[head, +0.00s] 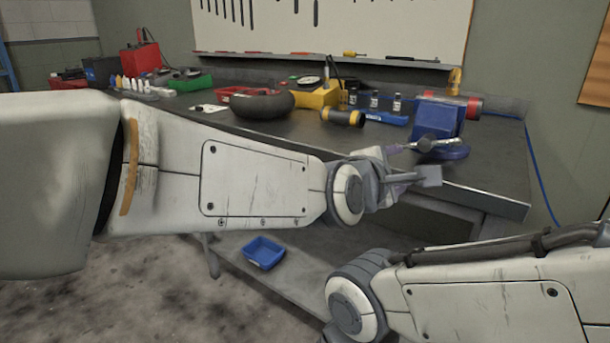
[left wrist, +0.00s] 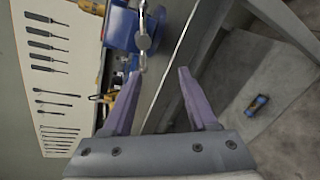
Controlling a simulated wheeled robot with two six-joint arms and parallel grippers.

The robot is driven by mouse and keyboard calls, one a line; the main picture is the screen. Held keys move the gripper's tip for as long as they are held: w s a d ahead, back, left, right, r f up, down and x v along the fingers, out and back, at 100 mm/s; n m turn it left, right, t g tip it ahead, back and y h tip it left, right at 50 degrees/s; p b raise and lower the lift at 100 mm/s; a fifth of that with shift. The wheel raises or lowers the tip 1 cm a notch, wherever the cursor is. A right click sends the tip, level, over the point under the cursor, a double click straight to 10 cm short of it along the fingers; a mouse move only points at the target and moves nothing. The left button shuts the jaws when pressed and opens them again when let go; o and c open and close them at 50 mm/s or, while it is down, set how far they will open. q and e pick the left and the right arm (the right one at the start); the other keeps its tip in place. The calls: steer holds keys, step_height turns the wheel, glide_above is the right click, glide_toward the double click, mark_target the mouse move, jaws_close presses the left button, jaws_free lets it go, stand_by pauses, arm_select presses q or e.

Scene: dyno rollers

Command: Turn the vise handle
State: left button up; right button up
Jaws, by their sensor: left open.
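The blue vise (head: 440,118) is mounted at the right end of the workbench. Its metal handle (head: 412,146) is a thin bar with a round hub, sticking out toward the bench's front edge. In the left wrist view the handle (left wrist: 143,42) hangs just beyond the fingertips, nearer the left finger in that picture. My left gripper (head: 408,166) is beside the front edge of the bench, close to the handle. In the left wrist view its purple fingers (left wrist: 158,74) are spread with nothing between them. My right arm shows at the lower right of the head view, but its gripper is hidden.
The workbench (head: 480,177) has its front edge close to my left gripper. A yellow-black cylinder (head: 343,117), a blue tray (head: 388,118) and a black wheel (head: 263,104) lie left of the vise. A blue bin (head: 264,252) sits on the lower shelf.

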arm_select(q)
steer(key=s+a+m+g+y+p, duration=0.5)
steer(key=s+a+m+p, duration=0.6)
steer(key=p, duration=0.8)
steer(key=a+r+m+g, duration=0.1)
steer(key=a+m+g, duration=0.1)
steer(key=a+m, duration=0.1)
steer(key=shift+a+m+g+y, duration=0.3)
steer(key=shift+a+g, duration=0.1)
arm_select(e)
step_height(320, 180, up, 20)
steer(key=shift+r, duration=0.25)
arm_select(q)
steer(key=shift+f, duration=0.1)
arm_select(e)
steer(key=shift+c, duration=0.2)
